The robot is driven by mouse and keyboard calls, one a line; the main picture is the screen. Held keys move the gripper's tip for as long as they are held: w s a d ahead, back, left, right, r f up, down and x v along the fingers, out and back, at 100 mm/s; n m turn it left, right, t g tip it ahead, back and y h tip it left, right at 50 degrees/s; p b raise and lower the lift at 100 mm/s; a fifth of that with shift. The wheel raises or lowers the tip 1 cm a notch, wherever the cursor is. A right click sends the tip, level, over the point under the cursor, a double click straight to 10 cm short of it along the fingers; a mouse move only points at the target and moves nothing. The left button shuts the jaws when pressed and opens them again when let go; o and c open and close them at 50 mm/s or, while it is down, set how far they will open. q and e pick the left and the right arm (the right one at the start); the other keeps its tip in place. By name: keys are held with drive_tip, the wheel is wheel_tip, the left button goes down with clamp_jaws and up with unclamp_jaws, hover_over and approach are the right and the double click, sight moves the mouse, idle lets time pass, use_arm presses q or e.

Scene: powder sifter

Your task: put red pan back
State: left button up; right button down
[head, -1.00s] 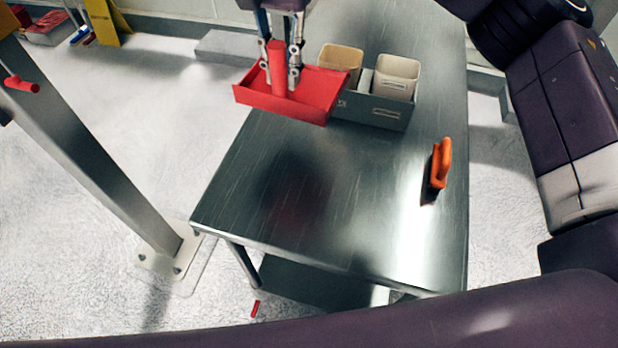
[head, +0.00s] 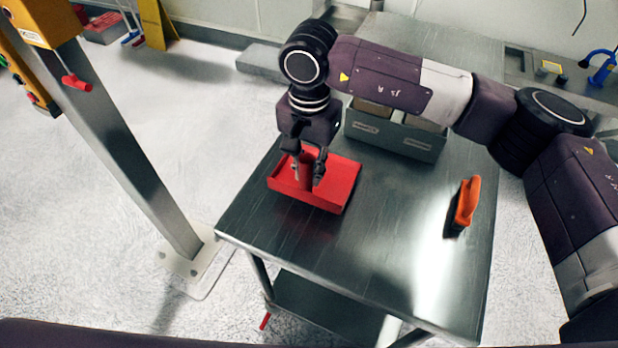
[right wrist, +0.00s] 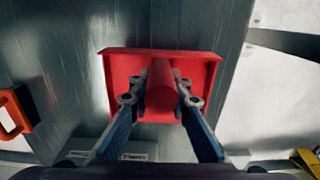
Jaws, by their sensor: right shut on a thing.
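The red pan (head: 338,183) is a shallow open tray with an upright round red handle. It is at the left side of the steel table (head: 390,265), low over the top or on it; I cannot tell if it touches. My right gripper (head: 308,178) comes down from above and is shut on the handle. In the right wrist view the pan (right wrist: 117,85) is beyond the fingers, and the gripper (right wrist: 160,100) has one finger on each side of the handle. My left gripper is not in view.
A grey bin holder (head: 410,142) with beige containers stands behind the pan, partly hidden by my right arm. An orange-handled tool (head: 466,203) lies at the table's right. The table's front middle is clear. A metal post (head: 130,150) stands left of the table.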

drive_tip(key=shift+f+p, duration=0.6)
drive_tip(key=shift+f, duration=1.75)
drive_tip(key=shift+f, duration=0.15)
drive_tip(key=c, duration=1.8)
unclamp_jaws()
